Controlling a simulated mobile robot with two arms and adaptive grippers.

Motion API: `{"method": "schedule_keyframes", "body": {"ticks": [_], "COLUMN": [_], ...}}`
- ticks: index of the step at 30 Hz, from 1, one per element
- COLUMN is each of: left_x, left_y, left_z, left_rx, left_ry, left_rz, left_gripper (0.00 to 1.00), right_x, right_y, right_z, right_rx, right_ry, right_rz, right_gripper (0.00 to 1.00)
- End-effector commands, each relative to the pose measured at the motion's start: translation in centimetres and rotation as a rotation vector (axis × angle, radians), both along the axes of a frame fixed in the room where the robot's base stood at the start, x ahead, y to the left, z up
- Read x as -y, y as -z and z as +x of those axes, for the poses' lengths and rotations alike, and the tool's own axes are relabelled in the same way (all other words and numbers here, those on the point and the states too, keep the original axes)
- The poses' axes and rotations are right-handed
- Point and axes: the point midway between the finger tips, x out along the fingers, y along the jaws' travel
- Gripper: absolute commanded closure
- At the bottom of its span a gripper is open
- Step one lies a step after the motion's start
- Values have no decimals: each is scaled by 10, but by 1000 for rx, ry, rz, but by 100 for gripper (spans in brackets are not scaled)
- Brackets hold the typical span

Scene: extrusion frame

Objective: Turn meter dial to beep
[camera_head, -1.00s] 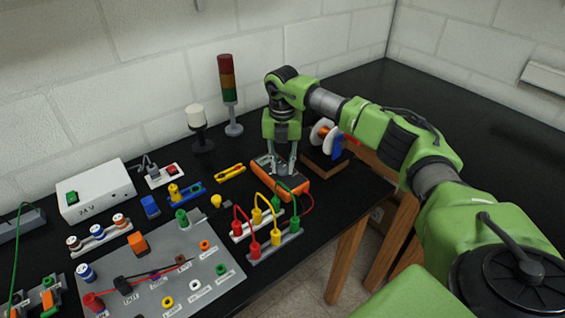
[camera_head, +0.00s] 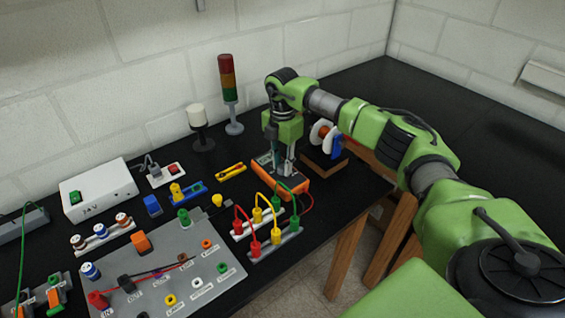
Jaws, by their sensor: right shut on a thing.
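The orange meter (camera_head: 293,190) lies on the black bench near its front edge, to the right of the grey panel. My right gripper (camera_head: 284,172) points straight down over the meter, with its fingertips at the meter's face. It is shut on the meter dial, which the fingers hide. The meter's display and dial setting cannot be read. Red and green leads run from the meter's near end. My left gripper is not in view.
Yellow and red jumper leads stand in a plug rack (camera_head: 274,244) just in front of the meter. A signal tower (camera_head: 229,95) and a beacon (camera_head: 198,125) stand behind. A spool stand (camera_head: 324,163) is close on the right. The bench's far right is clear.

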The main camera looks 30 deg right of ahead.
Motion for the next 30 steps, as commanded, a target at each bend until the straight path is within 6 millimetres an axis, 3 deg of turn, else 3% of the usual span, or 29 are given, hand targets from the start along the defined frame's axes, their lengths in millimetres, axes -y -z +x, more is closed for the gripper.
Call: {"method": "schedule_keyframes", "body": {"ticks": [15,16,18,30], "left_x": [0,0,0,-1], "left_y": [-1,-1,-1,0], "left_z": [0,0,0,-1], "left_rx": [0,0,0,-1], "left_ry": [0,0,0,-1], "left_rz": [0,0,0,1], "left_gripper": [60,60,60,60], "right_x": [0,0,0,0], "right_y": [0,0,0,-6], "right_z": [0,0,0,0], "right_rx": [1,1,1,1], "right_ry": [20,20,20,19], "right_rz": [0,0,0,0], "right_gripper": [99,72,60,60]}}
